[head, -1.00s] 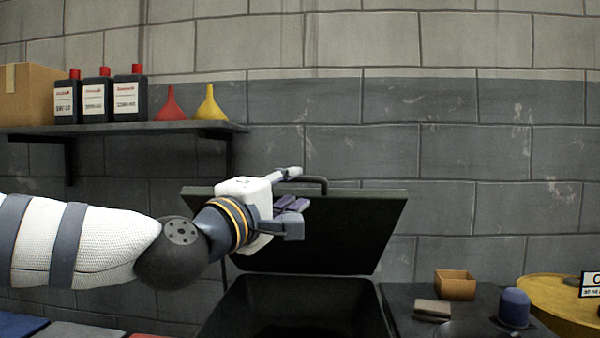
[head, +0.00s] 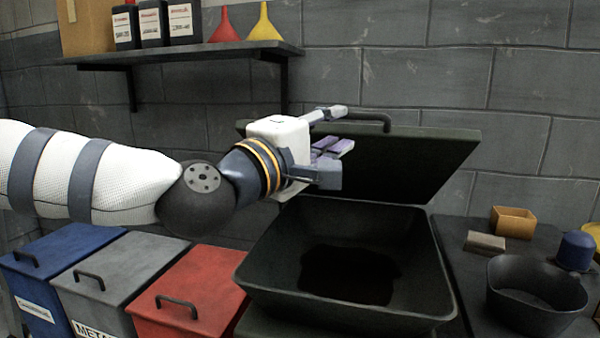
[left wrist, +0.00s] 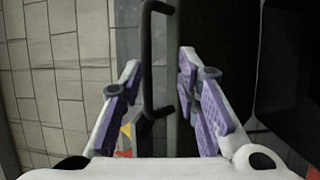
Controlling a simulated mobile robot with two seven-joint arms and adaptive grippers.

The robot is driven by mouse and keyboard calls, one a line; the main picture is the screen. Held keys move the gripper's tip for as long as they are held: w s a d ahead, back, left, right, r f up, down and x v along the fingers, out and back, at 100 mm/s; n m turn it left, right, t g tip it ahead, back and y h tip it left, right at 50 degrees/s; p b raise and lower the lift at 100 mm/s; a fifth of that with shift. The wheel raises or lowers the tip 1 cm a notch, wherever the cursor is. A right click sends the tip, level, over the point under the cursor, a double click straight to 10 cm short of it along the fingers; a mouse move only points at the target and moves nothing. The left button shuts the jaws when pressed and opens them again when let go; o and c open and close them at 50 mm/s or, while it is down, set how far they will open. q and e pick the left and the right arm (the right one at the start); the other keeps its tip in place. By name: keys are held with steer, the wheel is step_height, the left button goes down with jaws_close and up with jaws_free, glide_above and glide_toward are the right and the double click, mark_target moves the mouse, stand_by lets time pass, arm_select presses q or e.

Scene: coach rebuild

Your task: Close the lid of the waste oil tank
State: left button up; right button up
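The waste oil tank (head: 423,265) is a black open basin with a dark pool at its bottom. Its dark lid (head: 420,165) stands open, tilted up at the back near the wall. A black bar handle (head: 380,117) is on the lid's top edge; it also shows in the left wrist view (left wrist: 148,60). My left gripper (head: 338,146) is open and empty at the lid's upper left part. In the left wrist view, the handle and lid edge lie between the spread fingers (left wrist: 160,62), with gaps on both sides. My right gripper is not in view.
Blue (head: 60,250), grey (head: 125,262) and red (head: 195,290) lidded bins stand left of the tank. A shelf (head: 190,53) with bottles and funnels is above. A bench (head: 460,225) at right holds a black bowl (head: 535,290) and a small box (head: 513,222).

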arm_select(q)
steer(key=s+a+f+b, duration=0.1)
steer(key=s+a+f, duration=0.3)
steer(key=s, duration=0.1)
steer(key=shift+s+a+f, duration=0.15)
steer(key=shift+f, duration=0.1)
stand_by(0.3)
